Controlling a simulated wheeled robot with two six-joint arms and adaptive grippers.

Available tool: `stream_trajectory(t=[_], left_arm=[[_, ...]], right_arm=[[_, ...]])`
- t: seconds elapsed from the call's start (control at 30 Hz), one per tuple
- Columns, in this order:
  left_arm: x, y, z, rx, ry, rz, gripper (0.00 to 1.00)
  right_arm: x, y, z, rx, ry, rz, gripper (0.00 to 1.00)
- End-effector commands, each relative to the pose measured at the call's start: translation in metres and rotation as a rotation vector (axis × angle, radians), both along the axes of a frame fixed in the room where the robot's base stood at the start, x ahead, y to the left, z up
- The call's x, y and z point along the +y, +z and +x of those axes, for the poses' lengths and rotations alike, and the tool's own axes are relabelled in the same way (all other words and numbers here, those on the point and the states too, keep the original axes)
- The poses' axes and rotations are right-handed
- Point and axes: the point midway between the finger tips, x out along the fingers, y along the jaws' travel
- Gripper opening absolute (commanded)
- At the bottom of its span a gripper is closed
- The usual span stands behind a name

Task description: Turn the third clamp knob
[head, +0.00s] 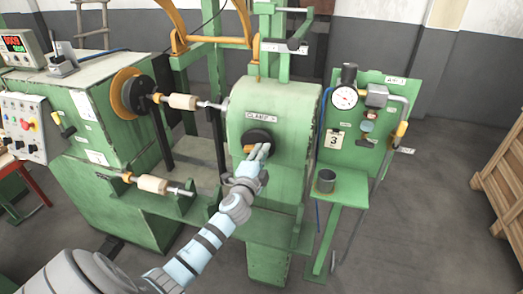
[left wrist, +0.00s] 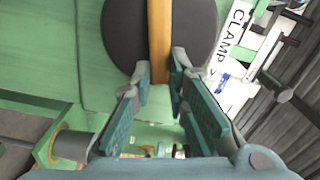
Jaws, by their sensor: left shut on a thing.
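The clamp knob is a black disc (head: 256,136) with an orange-yellow bar across its face, on the front of a green rounded housing (head: 283,108) under a "CLAMP" label (head: 261,117). My left gripper (head: 258,152) is at the knob's face, its fingers on either side of the bar. In the left wrist view the black disc (left wrist: 120,32) fills the top middle. The orange bar (left wrist: 159,40) runs upright between the pads of my left gripper (left wrist: 161,75), which is shut on it. My right gripper is not in view.
A green panel (head: 362,95) with a gauge, a "3" card (head: 334,139) and a small shelf (head: 338,193) holding a dark cup (head: 326,181) stands to the right. Wooden-bodied spindles (head: 183,102) lie left of the housing. A wooden crate (head: 500,185) is at the far right; the floor before it is clear.

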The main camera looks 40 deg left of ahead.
Motion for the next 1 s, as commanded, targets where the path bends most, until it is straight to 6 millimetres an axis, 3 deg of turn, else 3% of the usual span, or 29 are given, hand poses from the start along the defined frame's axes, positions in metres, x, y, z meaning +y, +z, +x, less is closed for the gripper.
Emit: stream_trajectory(t=[1.0], left_arm=[[0.006, -0.028, -0.003, 0.320, -0.002, 0.905, 0.00]], right_arm=[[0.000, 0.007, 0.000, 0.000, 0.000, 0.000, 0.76]])
